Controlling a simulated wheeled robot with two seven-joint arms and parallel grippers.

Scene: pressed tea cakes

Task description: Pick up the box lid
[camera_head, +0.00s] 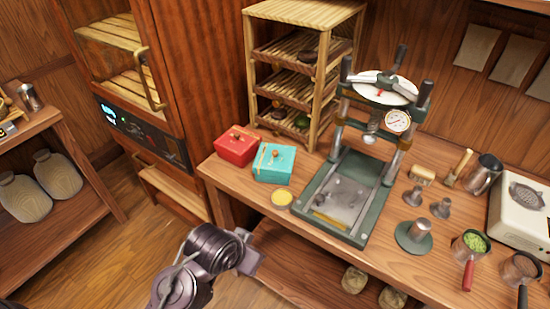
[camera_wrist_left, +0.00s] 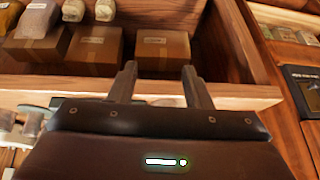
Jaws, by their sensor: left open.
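Two small lidded boxes stand side by side on the left end of the wooden worktable in the head view. One is a red box (camera_head: 236,145), and the other is a teal box (camera_head: 274,163) with a tie across its top. Both lids appear to be on. My left arm comes in at the bottom of the head view, below and in front of the boxes, and its fingertips cannot be made out there. In the left wrist view my left gripper (camera_wrist_left: 158,68) is open with nothing between its fingers. My right gripper is not in view.
A slatted rack (camera_head: 305,75) stands behind. In the left wrist view, cardboard boxes (camera_wrist_left: 163,50) sit behind a wooden ledge (camera_wrist_left: 235,97) beyond my fingers.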

